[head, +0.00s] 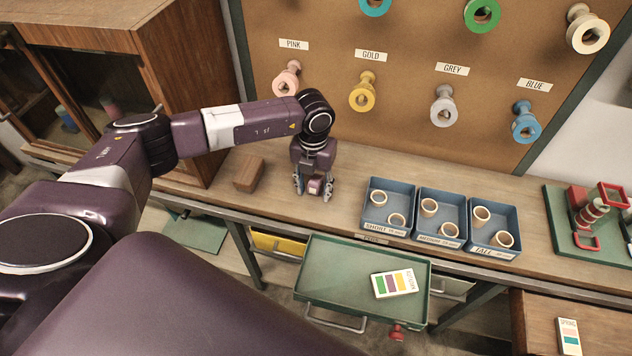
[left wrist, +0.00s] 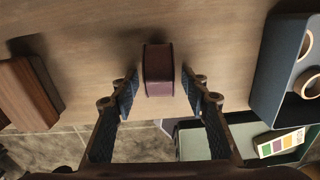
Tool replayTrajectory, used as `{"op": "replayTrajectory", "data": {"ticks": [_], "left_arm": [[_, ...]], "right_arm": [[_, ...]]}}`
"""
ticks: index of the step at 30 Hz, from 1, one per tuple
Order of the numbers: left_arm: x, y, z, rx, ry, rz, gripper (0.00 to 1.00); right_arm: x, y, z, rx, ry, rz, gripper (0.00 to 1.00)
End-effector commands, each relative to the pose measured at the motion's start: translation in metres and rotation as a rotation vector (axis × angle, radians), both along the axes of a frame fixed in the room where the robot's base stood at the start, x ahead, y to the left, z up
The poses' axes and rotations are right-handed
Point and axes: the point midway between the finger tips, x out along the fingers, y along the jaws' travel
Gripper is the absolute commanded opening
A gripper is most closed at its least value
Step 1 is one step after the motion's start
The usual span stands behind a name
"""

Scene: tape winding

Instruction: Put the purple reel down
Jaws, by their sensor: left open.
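A small dark purple piece, apparently the purple reel (head: 316,186), rests on the wooden bench. In the left wrist view the purple reel (left wrist: 158,72) looks like a block with a lighter front face. My left gripper (head: 313,190) points down over it in the head view. In the left wrist view my left gripper (left wrist: 160,88) is open, with one finger on each side of the reel and a visible gap at both sides. My right gripper is in neither view.
A wooden block (head: 248,173) lies left of the gripper. Blue trays (head: 388,228) with several rings stand to the right. A green drawer (head: 330,282) holding a colour card (head: 394,283) is pulled out in front. Pegs with coloured reels hang on the board (head: 330,80) behind.

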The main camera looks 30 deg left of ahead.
Motion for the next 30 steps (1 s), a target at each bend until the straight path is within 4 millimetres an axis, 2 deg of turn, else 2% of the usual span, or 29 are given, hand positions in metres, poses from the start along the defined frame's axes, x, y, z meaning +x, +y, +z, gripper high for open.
{"op": "replayTrajectory", "data": {"ticks": [2,13,23,26,30], "left_arm": [[0.000,0.000,0.000,0.000,0.000,0.000,0.42],[0.000,0.000,0.001,0.000,0.000,-0.001,0.01],[0.001,0.000,0.004,-0.001,-0.001,-0.001,0.00],[0.001,-0.001,0.011,-0.002,-0.002,-0.001,0.00],[0.002,0.000,0.031,0.000,-0.005,-0.001,0.00]], "right_arm": [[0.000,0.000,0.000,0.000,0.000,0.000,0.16],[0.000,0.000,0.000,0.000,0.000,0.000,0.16],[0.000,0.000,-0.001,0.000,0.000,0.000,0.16],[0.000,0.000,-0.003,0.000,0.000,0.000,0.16],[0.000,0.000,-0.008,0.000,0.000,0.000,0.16]]}}
